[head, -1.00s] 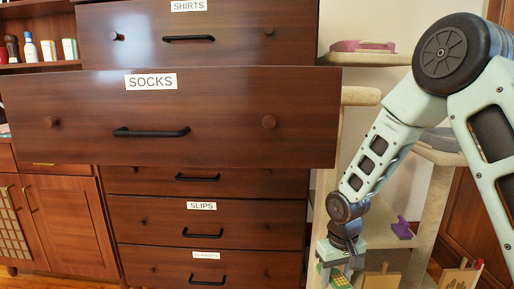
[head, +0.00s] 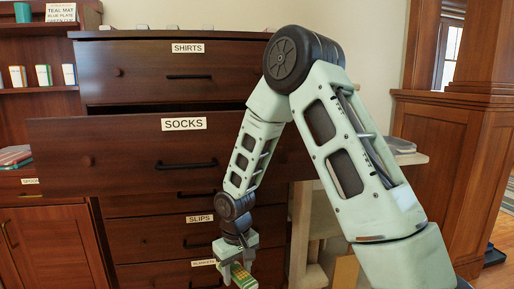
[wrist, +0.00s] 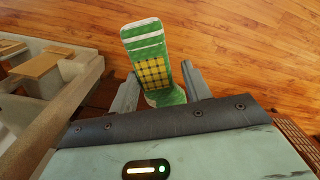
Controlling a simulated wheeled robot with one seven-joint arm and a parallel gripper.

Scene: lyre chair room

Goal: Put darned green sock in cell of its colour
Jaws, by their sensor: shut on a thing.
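My gripper (head: 236,268) is shut on the darned green sock (wrist: 150,47), which is green with white stripes and a yellow checked darn. In the wrist view the sock stands up between the two fingers, above the wooden floor. In the head view the sock (head: 243,277) hangs low in front of the dresser, partly cut off by the bottom edge. The drawer labelled SOCKS (head: 130,143) is pulled out, well above my gripper. Its inside and any cells are hidden behind its front.
The SHIRTS drawer (head: 225,70) is above, and the SLIPS drawer (head: 140,235) is below. A pale carpeted stand (head: 301,235) is right of the dresser, partly behind my arm. Wooden floor (wrist: 255,50) is clear in the wrist view.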

